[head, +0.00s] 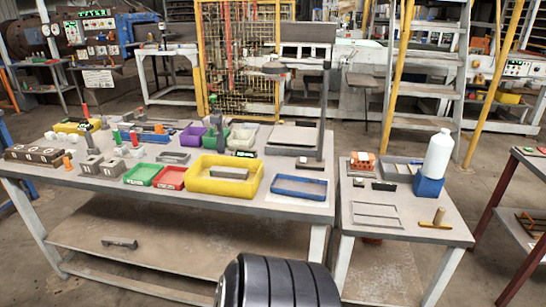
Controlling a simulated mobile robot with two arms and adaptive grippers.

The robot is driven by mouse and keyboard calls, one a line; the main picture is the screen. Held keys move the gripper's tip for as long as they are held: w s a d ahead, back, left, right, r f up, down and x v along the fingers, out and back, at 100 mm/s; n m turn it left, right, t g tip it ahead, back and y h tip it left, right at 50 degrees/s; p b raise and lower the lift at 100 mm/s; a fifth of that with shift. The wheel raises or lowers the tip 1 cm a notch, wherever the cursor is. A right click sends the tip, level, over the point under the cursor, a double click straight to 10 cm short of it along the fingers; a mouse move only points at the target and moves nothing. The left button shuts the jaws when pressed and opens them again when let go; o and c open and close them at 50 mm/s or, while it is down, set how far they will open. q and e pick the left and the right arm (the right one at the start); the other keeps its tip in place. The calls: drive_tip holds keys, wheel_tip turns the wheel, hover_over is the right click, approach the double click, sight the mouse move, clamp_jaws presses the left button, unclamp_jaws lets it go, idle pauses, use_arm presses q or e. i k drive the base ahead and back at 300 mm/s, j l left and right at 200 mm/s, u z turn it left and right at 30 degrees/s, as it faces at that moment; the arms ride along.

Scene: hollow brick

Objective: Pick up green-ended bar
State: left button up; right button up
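On the large work table (130,188) stand small upright pieces with coloured ends at the left. One has a green end (117,137), and it looks like the green-ended bar, though it is too small to be sure. A red-ended piece (134,138) stands just right of it, and a taller red-ended piece (85,112) stands farther left. An orange-ended piece (67,162) is nearer the front, by a dark block with holes (36,154). Neither of my grippers is in view. A black ribbed rounded part, apparently mine, shows at the bottom centre.
Green (142,175), red (171,178) and yellow (222,187) trays line the table's front. Grey hollow blocks (102,167) stand left of them. A smaller table (400,226) at right holds a white bottle (438,153) in a blue holder (428,187). A dark bar (120,243) lies on the lower shelf.

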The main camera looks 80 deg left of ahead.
sight(215, 172)
drive_tip(key=k+u, duration=0.15)
drive_tip(key=u, duration=2.85)
